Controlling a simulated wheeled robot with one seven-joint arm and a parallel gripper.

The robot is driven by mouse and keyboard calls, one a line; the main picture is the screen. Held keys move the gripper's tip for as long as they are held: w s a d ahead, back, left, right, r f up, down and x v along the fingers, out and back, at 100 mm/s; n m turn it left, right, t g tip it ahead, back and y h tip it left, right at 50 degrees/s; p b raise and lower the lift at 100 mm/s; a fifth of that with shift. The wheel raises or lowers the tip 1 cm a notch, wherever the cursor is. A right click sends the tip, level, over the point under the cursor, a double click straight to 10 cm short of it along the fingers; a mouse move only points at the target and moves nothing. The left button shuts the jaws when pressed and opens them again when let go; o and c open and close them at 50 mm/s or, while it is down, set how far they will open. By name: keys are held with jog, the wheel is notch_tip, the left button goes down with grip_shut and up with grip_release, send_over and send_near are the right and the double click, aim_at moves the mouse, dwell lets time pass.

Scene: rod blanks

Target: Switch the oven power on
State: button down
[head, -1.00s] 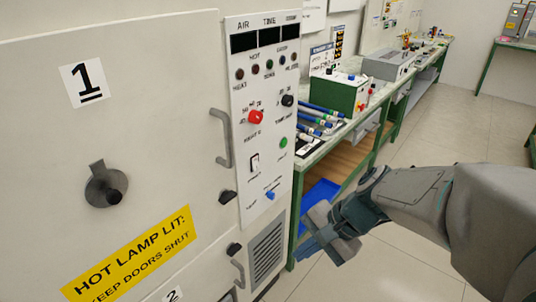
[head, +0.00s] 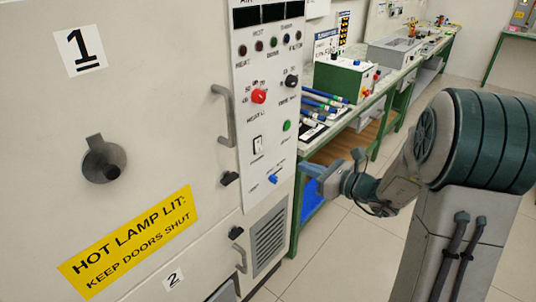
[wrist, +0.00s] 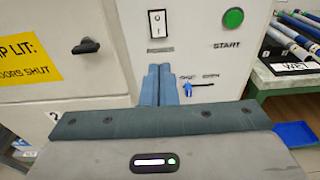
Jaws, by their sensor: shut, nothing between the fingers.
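The oven's control panel (head: 262,110) is a pale upright plate on the right of the oven front. My gripper (head: 309,169) is to the right of the panel in the head view. Its blue fingers (wrist: 157,68) are shut and empty, their tips showing just below the switch. I cannot judge the gap to the panel.
A green START button (wrist: 233,18) is right of the switch. A blue lever (wrist: 188,89) is below it, close beside my fingers. A dark door latch (wrist: 86,47) and a door handle (head: 224,115) are to the left. A green-framed bench (head: 312,145) stands right of the oven.

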aim_at(260, 150)
jog(key=p+x, duration=0.1)
jog(key=x, duration=1.2)
jog(key=shift+w+a, duration=0.1)
jog(key=shift+a, duration=0.15)
jog(key=shift+w+a, duration=0.15)
jog(key=shift+a, duration=0.1)
jog(key=shift+f, duration=0.1)
jog(key=shift+w+a+b, duration=0.1)
jog(key=shift+w+b, duration=0.05)
jog(key=shift+b, duration=0.3)
jog(key=s+d+f+b, duration=0.1)
jog(key=s+d+b, duration=0.1)
jog(key=s+d, duration=0.6)
jog(key=d, duration=0.3)
jog(key=shift+s+f, duration=0.3)
jog(key=shift+f, duration=0.1)
